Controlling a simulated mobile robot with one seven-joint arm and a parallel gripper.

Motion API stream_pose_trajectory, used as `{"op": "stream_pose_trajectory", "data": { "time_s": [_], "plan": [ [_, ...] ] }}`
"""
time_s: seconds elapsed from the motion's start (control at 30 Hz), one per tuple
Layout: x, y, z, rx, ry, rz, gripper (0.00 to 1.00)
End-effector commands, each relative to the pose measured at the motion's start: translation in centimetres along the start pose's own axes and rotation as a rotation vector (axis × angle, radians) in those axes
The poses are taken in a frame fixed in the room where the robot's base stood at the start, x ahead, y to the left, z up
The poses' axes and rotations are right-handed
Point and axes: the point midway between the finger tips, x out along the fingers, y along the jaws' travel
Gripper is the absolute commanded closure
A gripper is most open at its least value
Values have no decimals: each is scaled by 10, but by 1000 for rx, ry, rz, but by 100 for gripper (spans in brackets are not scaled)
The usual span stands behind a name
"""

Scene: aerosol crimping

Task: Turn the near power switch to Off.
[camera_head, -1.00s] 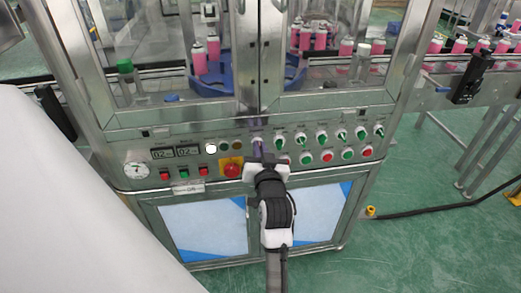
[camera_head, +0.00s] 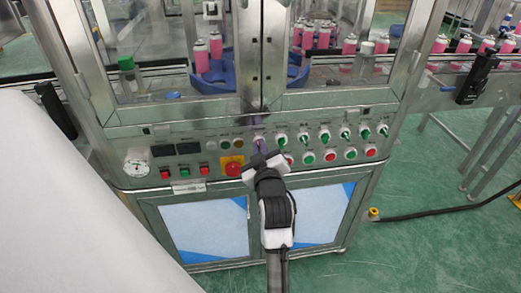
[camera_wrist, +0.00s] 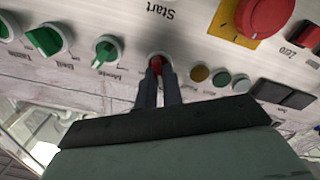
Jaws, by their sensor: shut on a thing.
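The near power switch is a small red knob in a pale round collar on the front panel. It shows between the fingertips in the wrist view (camera_wrist: 156,62), partly hidden by them. In the head view my gripper covers most of it. My gripper (camera_wrist: 158,80) is shut on the red knob, its dark narrow fingers at either side. My gripper also shows in the head view (camera_head: 260,146), tilted against the panel. The knob's exact pointer direction is hidden. The two panel displays (camera_head: 175,149) are dark.
Green selector knobs (camera_wrist: 106,51) line the panel beside the switch. A red emergency button (camera_head: 233,169) on a yellow plate sits left of my gripper, close by. Green and red push buttons (camera_head: 329,155) lie to the right. Glass doors with pink cans stand above.

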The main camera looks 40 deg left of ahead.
Motion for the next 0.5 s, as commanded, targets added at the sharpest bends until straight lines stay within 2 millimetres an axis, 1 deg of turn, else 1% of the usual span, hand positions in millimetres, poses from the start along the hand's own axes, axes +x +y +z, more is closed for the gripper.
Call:
{"op": "stream_pose_trajectory", "data": {
  "time_s": [0.2, 0.5],
  "plan": [
    [0, 0, 0, -35, 0, 0, 100],
    [0, 0, 0, -39, 0, 0, 100]
  ]
}}
